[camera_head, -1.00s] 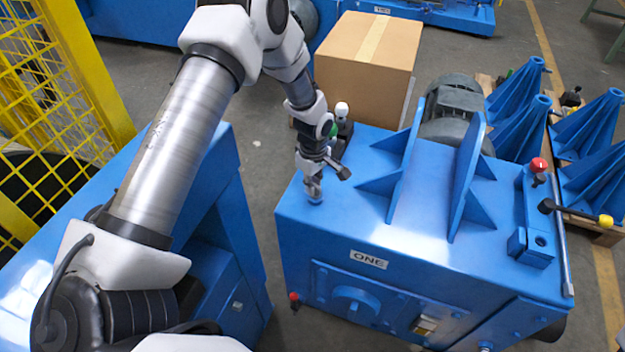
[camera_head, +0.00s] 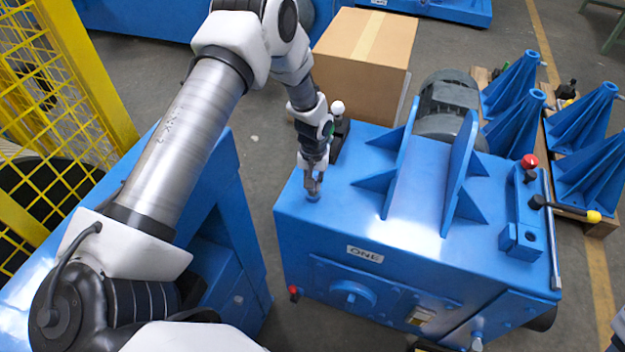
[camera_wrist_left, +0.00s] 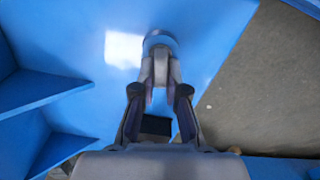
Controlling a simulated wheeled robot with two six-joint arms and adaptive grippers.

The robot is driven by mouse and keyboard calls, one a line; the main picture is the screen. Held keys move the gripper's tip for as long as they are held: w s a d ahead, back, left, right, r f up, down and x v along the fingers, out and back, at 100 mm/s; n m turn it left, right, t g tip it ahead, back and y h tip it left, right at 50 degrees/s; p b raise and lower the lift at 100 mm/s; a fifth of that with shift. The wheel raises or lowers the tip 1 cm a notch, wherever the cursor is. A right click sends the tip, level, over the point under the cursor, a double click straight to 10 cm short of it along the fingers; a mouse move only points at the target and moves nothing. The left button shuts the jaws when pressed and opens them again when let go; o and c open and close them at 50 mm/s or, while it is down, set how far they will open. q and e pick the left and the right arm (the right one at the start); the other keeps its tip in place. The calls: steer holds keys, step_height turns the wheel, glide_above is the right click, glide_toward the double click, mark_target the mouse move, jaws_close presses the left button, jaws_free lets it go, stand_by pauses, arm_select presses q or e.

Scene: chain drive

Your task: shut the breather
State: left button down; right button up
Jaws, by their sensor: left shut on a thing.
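The breather (camera_head: 313,198) is a small round blue-grey cap on the top face of the blue housing (camera_head: 415,250) marked ONE, near its left corner. My left gripper (camera_head: 314,187) points down at it from above. In the left wrist view, the fingertips (camera_wrist_left: 161,62) are close together on the breather's cap (camera_wrist_left: 160,37), whose far rim shows beyond them. The near side of the cap is hidden by the fingers, so its exact seating cannot be told. My right gripper is not in view.
Upright blue ribbed brackets (camera_head: 461,180) stand right of the gripper on the housing, with a grey motor (camera_head: 446,100) behind. A white-knobbed lever (camera_head: 338,108) stands close behind my left wrist. A cardboard box (camera_head: 365,65) is farther back. The housing top around the breather is clear.

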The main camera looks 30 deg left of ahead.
arm_select(q)
steer(key=m, duration=0.4)
steer(key=shift+d+m, duration=0.15)
steer(key=shift+m, duration=0.15)
steer(key=m, duration=0.5)
steer(key=shift+s+d+b, duration=0.1)
steer(key=shift+d+b, duration=0.1)
steer(key=shift+b, duration=0.1)
steer(key=m, duration=0.5)
steer(key=shift+d+m+b, duration=0.15)
steer(key=shift+m+b, duration=0.15)
steer(key=shift+m, duration=0.1)
steer(key=m, duration=0.5)
steer(key=shift+s, duration=0.15)
steer(key=shift+r, duration=0.1)
steer(key=c, duration=1.4)
jaws_free()
steer(key=shift+o, duration=1)
steer(key=shift+s, duration=0.1)
